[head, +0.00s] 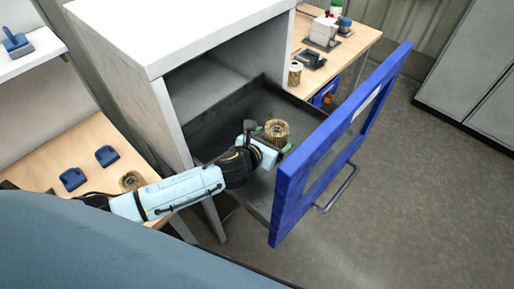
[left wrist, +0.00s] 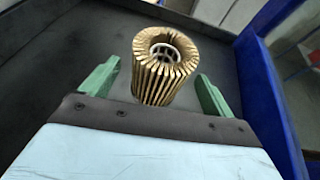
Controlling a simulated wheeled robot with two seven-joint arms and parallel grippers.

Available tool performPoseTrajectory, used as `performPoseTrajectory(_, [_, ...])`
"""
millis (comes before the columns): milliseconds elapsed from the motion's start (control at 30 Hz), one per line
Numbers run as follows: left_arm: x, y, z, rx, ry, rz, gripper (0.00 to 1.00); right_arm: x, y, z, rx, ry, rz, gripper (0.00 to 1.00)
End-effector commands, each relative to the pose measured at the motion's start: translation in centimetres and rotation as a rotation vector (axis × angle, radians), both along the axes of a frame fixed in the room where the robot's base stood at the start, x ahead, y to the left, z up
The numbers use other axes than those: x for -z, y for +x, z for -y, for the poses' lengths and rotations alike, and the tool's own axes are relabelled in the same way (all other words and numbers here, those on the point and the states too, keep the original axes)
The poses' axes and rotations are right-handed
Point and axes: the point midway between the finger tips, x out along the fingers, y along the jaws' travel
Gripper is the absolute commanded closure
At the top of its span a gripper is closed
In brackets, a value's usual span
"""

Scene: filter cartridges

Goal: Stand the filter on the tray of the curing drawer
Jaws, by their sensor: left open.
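The filter (head: 276,131) is a pleated tan cylinder with a hollow core. It stands upright inside the pulled-out curing drawer, near its blue front (head: 330,145). It also shows in the left wrist view (left wrist: 160,80). My left gripper (head: 272,142) reaches into the drawer from the left. Its green fingers (left wrist: 155,85) are spread on either side of the filter, with a gap visible at each side. The dark tray of the drawer (left wrist: 60,75) lies around and beneath the filter; the filter's base is partly hidden. My right gripper is not in view.
The white cabinet (head: 150,50) holds the drawer. A left bench (head: 75,150) bears blue holders (head: 72,179) and another filter (head: 131,181). A back bench (head: 350,50) bears a second pleated filter (head: 295,73) and small fixtures. The floor at right (head: 430,190) is clear.

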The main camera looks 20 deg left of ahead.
Motion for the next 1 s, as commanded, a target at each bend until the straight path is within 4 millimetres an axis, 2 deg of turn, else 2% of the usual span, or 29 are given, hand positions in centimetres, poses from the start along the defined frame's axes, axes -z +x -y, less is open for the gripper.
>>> performPoseTrajectory(300, [-2.4, -5.9, -1.2, 0.002, 0.002, -0.001, 0.12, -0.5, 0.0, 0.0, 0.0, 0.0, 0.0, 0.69])
performPoseTrajectory(500, [-3.5, -8.4, -1.7, 0.001, 0.001, -0.001, 0.12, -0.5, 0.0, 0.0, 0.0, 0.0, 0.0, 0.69])
performPoseTrajectory(700, [-4.0, -9.4, -1.8, 0.0, 0.001, 0.001, 0.12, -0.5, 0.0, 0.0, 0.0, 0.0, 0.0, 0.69])
performPoseTrajectory(1000, [-4.0, -9.4, -1.8, 0.0, 0.0, 0.001, 0.12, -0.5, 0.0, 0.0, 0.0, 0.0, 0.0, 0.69])
